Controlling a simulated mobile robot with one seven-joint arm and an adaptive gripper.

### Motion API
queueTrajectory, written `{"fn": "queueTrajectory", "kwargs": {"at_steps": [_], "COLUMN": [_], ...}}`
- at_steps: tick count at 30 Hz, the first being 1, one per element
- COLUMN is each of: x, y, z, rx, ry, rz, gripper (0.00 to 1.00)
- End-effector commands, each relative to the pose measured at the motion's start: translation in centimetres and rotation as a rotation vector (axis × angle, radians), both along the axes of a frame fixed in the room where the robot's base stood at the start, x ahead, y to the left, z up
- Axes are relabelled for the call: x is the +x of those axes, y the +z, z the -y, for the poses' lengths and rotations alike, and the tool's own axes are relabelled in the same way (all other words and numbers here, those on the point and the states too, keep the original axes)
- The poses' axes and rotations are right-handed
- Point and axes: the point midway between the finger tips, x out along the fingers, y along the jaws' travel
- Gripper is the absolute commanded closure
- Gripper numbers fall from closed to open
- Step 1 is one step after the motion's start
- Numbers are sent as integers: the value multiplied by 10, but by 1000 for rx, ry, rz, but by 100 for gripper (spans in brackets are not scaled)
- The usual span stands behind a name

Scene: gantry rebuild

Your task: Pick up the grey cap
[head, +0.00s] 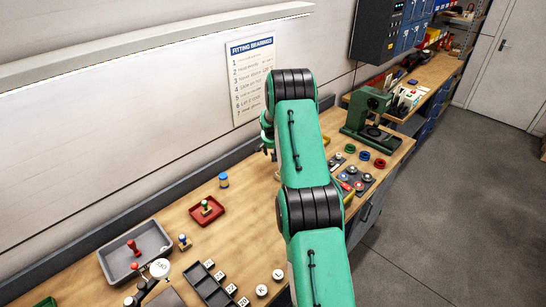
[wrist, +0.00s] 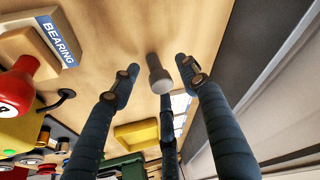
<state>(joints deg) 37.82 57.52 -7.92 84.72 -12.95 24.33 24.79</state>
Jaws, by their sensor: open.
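In the wrist view, a small grey piece (wrist: 158,76), which looks like the grey cap, stands on the wooden bench top. It has a narrow shaft and a wider round end. My gripper (wrist: 157,68) is open, its dark blue fingers spread on both sides of the piece with gaps showing, and a further finger shows below it. Nothing is held. I cannot tell how far the fingertips are above the bench. In the head view, my green arm hides most of the gripper and the grey piece cannot be made out.
In the wrist view, a block labelled BEARING (wrist: 58,38), a red knob (wrist: 18,85) and a yellow tray (wrist: 137,134) lie nearby. In the head view, a red tray (head: 207,216), a blue-topped jar (head: 223,180) and a green press (head: 372,113) stand on the bench, with bare wood between.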

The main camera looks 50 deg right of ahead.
Motion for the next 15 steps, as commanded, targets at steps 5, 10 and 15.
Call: {"fn": "queueTrajectory", "kwargs": {"at_steps": [5,10,15], "x": [2,3,3], "y": [-11,-14,-14], "z": [3,4,4], "rx": [0,0,0], "ry": [0,0,0], "rz": [0,0,0], "gripper": [55,55,55]}}
